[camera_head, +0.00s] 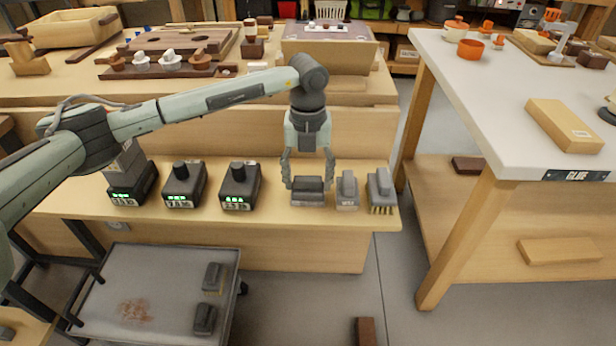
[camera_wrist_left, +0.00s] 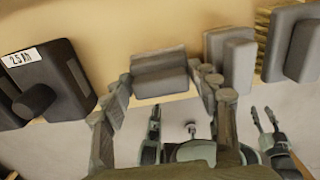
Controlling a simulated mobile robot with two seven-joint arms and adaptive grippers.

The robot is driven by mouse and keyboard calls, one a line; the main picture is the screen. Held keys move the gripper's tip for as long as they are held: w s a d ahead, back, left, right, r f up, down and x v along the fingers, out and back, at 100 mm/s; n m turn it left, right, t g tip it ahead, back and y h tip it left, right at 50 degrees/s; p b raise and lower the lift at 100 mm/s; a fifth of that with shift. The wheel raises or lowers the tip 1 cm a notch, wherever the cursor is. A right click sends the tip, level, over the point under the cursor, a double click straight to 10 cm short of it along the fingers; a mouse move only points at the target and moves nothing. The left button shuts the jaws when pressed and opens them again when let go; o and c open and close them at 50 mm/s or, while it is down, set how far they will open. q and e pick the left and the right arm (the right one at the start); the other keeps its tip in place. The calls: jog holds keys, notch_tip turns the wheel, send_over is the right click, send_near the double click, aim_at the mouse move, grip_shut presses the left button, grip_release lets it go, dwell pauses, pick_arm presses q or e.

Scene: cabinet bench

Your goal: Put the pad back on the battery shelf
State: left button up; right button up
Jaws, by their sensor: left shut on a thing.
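The pad (camera_head: 308,198), a grey block with a dark grip, is at the battery shelf (camera_head: 273,172), between a dark battery unit and a smaller grey block. My left gripper (camera_head: 307,184) points down with its fingers closed on the pad's sides. In the left wrist view the pad (camera_wrist_left: 160,75) sits between the two fingertips (camera_wrist_left: 168,82). It looks level and at the shelf surface, but I cannot tell if it bears fully on it.
Several dark battery units, such as this one (camera_head: 240,187), stand left of the pad. A grey block (camera_head: 347,190) and a bristled brush (camera_head: 381,191) stand close on its right. A grey cart (camera_head: 130,285) with two dark blocks is below. A white table (camera_head: 480,110) stands right.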

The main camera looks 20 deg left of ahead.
aim_at(309, 177)
pick_arm(q)
jog(key=o, duration=0.8)
jog(key=shift+f, duration=0.1)
jog(key=o, duration=0.4)
pick_arm(e)
jog(key=shift+w+r, duration=0.2)
jog(key=shift+r, duration=0.3)
pick_arm(q)
jog(key=shift+r, duration=0.35)
notch_tip(309, 177, up, 3)
jog(key=shift+f, duration=0.1)
jog(key=shift+r+b, duration=0.4)
jog(key=shift+r, duration=4)
pick_arm(e)
jog(key=shift+s+d+r, duration=0.15)
jog(key=shift+s+r, duration=0.15)
jog(key=shift+r, duration=0.2)
